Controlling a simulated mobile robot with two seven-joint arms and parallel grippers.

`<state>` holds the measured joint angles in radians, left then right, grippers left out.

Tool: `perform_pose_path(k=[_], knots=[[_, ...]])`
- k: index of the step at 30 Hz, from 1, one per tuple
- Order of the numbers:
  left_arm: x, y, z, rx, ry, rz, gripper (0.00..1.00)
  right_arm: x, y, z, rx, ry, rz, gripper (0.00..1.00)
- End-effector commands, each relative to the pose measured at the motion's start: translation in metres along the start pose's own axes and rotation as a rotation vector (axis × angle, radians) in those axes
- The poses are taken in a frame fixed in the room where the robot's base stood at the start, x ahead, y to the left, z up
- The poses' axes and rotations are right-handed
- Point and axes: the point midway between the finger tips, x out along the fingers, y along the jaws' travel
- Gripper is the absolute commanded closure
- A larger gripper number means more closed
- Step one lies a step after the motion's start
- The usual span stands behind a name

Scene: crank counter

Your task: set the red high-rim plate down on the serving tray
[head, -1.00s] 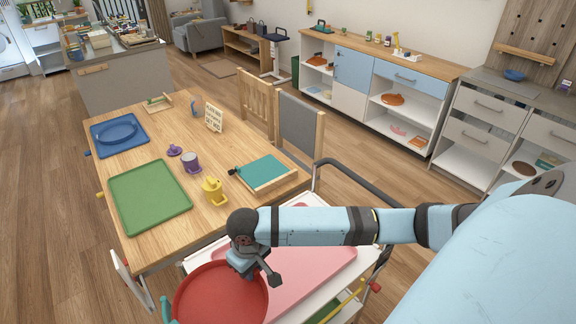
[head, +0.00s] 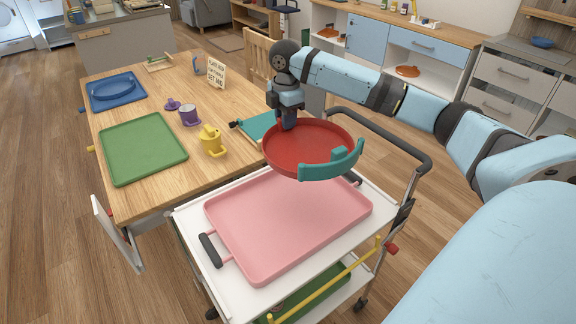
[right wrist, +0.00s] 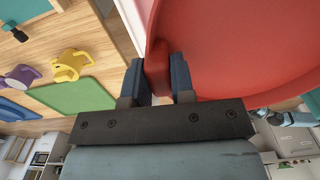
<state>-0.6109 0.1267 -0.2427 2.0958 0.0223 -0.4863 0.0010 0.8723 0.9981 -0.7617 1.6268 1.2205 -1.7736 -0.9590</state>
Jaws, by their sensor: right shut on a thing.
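The red high-rim plate (head: 290,142) is in the air over the far right part of the pink tray (head: 240,235), with a gap below it. A teal curved piece (head: 333,168) sits along its near right rim. My right gripper (head: 289,122) is shut on the plate's far rim; in the right wrist view the two jaws (right wrist: 158,80) pinch the red rim (right wrist: 157,66). The pink tray has a dark handle (head: 210,250) and lies empty on a white cart top. Its far right corner is partly hidden by the plate. My left gripper is out of view.
The white cart (head: 190,222) has a dark push rail (head: 385,135) at right and a yellow bar (head: 325,285) in front.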

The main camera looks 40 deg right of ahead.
Motion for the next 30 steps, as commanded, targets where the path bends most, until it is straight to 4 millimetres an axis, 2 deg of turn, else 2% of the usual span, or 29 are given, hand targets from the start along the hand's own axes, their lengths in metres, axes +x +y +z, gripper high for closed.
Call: perform_pose_path(k=[5, 8, 18, 21, 30], knots=[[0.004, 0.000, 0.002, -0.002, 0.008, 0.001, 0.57, 0.004, 0.003, 0.008, -0.055, -0.001, -0.002, 1.00], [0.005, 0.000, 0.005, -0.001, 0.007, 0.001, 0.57, 0.024, 0.003, 0.009, -0.059, -0.002, -0.004, 1.00], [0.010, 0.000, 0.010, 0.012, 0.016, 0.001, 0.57, 0.111, 0.003, 0.008, -0.058, -0.001, -0.004, 1.00], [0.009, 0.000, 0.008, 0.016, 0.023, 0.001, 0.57, 0.126, 0.003, 0.008, -0.057, 0.000, -0.002, 1.00], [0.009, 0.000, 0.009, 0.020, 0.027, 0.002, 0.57, 0.149, 0.003, 0.008, -0.057, -0.002, -0.002, 1.00]])
